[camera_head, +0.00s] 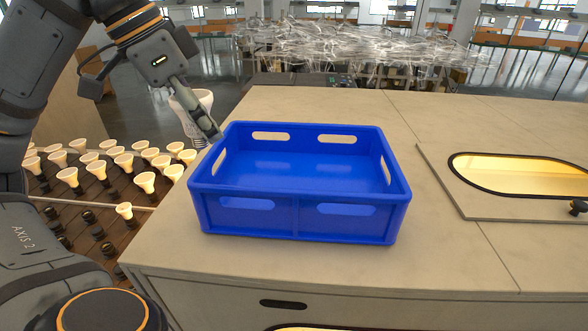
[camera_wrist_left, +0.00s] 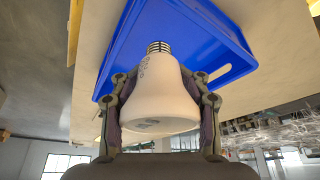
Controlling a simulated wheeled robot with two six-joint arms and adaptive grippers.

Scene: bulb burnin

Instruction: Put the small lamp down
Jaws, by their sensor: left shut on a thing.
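My left gripper (camera_head: 201,124) is shut on a small white lamp (camera_head: 192,104), a bulb with a metal screw base. In the head view the lamp hangs base down just left of the far left corner of the blue crate (camera_head: 294,228), partly hidden by the gripper. In the left wrist view the two fingers (camera_wrist_left: 158,108) hold the lamp (camera_wrist_left: 160,90) by its white body, with the threaded base pointing toward the blue crate (camera_wrist_left: 190,28). The crate stands on the table and looks empty. My right gripper is not in view.
A rack (camera_head: 105,215) with several white bulbs in sockets stands left of the table. The pale tabletop (camera_head: 450,270) is clear around the crate. A panel with a lit oval window (camera_head: 520,175) lies at the right. Wire-like clutter (camera_head: 360,48) is behind.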

